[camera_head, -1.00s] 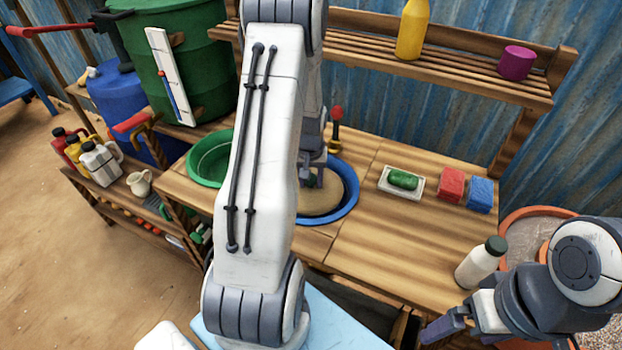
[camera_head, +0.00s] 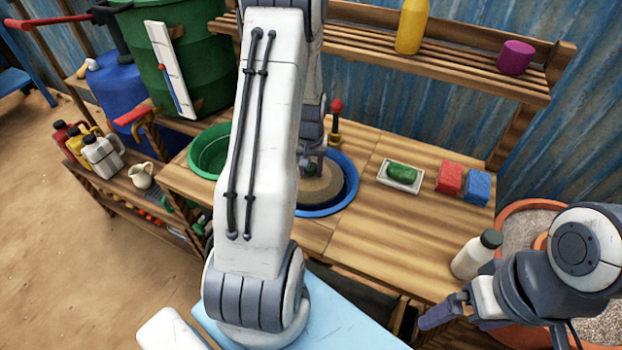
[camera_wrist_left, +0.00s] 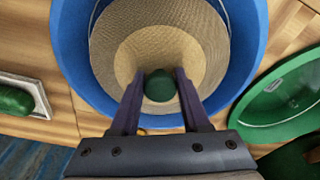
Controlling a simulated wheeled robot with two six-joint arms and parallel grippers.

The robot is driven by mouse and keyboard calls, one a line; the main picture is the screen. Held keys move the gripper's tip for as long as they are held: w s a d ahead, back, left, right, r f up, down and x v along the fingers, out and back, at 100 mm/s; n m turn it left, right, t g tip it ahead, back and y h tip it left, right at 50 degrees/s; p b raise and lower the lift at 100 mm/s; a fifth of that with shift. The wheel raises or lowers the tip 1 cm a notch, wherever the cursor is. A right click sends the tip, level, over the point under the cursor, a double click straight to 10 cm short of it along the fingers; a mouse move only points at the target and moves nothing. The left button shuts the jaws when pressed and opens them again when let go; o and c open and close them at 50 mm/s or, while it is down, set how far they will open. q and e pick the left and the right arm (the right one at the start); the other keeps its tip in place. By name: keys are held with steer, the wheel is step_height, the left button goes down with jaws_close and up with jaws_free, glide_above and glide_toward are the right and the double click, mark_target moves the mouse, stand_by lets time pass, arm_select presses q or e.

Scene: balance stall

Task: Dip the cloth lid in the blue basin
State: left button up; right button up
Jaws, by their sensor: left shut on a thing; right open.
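The cloth lid is a round tan disc (camera_head: 322,194) with a dark green knob (camera_wrist_left: 159,86). It lies within the rim of the blue basin (camera_head: 350,196) on the wooden counter. My left gripper (camera_wrist_left: 160,92) is shut on the knob, with one finger on each side. In the head view my left arm hides the left part of the basin. The wrist view shows the lid (camera_wrist_left: 190,50) surrounded by the basin wall (camera_wrist_left: 70,45); how deep it sits is hard to tell. My right gripper (camera_head: 442,312) is open and empty at the lower right.
A green basin (camera_head: 207,155) stands left of the blue one. A red-topped handle (camera_head: 336,108) rises behind it. A soap dish (camera_head: 405,185), a red sponge (camera_head: 449,177) and a blue sponge (camera_head: 478,187) lie right. A white bottle (camera_head: 472,257) stands near my right gripper.

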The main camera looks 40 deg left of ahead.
mark_target(311, 167)
arm_select(q)
steer(key=shift+r+p, duration=2.4)
steer(key=shift+r, duration=0.85)
step_height(311, 167, up, 4)
steer(key=p, duration=0.3)
steer(key=shift+p, duration=0.3)
